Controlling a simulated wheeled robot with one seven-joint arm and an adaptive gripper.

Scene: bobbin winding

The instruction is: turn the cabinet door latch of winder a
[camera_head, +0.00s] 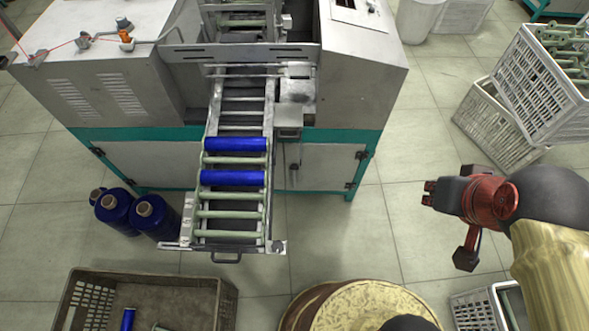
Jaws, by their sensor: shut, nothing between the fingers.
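The winder (365,75) is a grey machine on a teal frame at the upper middle. Its lower front has a pale cabinet door (328,168) on the right, with dark hinges at its right edge. A small dark latch (293,172) shows near that door's left edge, just right of the roller chute; its exact angle is too small to tell. Another pale door (150,163) is left of the chute. My gripper (429,192) is at the right, fingers shut and empty, pointing left. It is clear of the winder, well to the right of the latch.
The roller chute (272,200) juts forward, carrying two blue bobbins (233,178). Blue yarn cones (153,216) stand on the floor at its left. A brown crate (165,283) is in front. White crates (535,85) stack at upper right. Floor between my gripper and the winder is clear.

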